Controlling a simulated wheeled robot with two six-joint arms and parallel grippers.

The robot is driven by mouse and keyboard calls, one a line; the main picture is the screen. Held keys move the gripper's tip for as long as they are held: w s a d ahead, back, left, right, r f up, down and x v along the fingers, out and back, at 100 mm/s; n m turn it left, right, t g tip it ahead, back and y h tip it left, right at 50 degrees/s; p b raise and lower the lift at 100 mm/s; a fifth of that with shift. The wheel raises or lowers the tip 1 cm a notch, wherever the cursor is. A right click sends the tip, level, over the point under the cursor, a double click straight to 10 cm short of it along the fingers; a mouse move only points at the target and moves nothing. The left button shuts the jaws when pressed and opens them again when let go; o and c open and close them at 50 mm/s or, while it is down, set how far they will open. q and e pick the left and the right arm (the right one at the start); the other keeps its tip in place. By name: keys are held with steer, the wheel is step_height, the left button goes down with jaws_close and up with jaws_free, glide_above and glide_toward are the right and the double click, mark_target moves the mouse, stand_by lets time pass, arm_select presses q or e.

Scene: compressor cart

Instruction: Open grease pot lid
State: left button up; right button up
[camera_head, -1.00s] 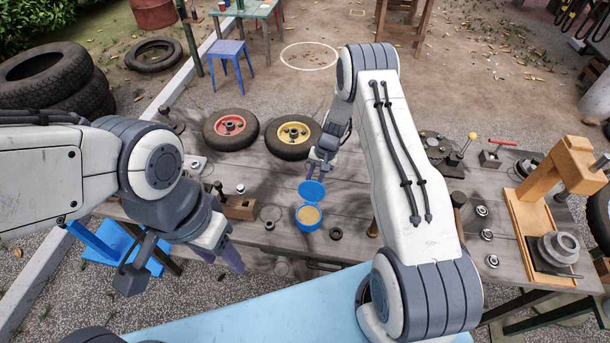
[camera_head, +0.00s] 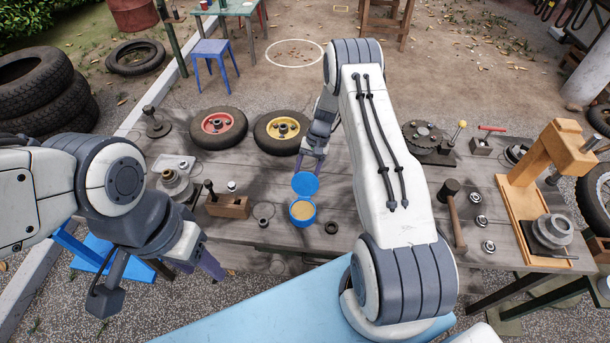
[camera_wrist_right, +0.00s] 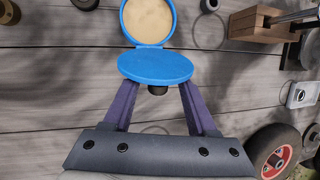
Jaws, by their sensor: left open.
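The blue grease pot (camera_head: 302,212) stands on the wooden bench with pale grease showing. Its blue lid (camera_head: 305,184) is raised at the pot's far side, clear of the opening. In the right wrist view the pot (camera_wrist_right: 148,20) and tilted lid (camera_wrist_right: 155,67) meet at the rim, and a dark knob (camera_wrist_right: 157,90) shows beneath the lid. My right gripper (camera_head: 311,163) is just beyond the lid. Its fingers (camera_wrist_right: 157,92) are apart on either side of the knob, with tips partly hidden by the lid. My left gripper (camera_head: 158,279) is open and empty at the bench's front left.
Two wheels, with red (camera_head: 218,124) and yellow (camera_head: 283,130) hubs, lie behind the pot. A wooden block (camera_head: 229,207) stands left of it and a dark ring (camera_head: 331,227) lies to its right. A hammer (camera_head: 452,212) and wooden press (camera_head: 540,185) are further right.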

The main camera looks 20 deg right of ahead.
steer(key=b+v, duration=0.3)
steer(key=v, duration=0.7)
steer(key=shift+r, duration=0.2)
stand_by(0.3)
steer(key=s+a+r+n+h, duration=0.1)
steer(key=s+a+r+n, duration=0.1)
steer(key=s+a+r, duration=0.3)
steer(key=s+a+r+n, duration=0.15)
steer(key=a+r, duration=0.25)
steer(key=a, duration=0.4)
steer(key=s+a+r+n+h, duration=0.1)
steer(key=s+a+r+n, duration=0.1)
steer(key=a+r+n, duration=0.3)
steer(key=s+a+r+n+t, duration=0.1)
steer(key=s+a+n, duration=0.1)
steer(key=s, duration=0.9)
steer(key=s+a+r+n+h, duration=0.1)
steer(key=s+a, duration=0.4)
steer(key=s, duration=0.7)
steer(key=r+n, duration=0.1)
steer(key=n, duration=0.1)
steer(key=shift+n+t, duration=0.35)
steer(key=shift+t, duration=0.05)
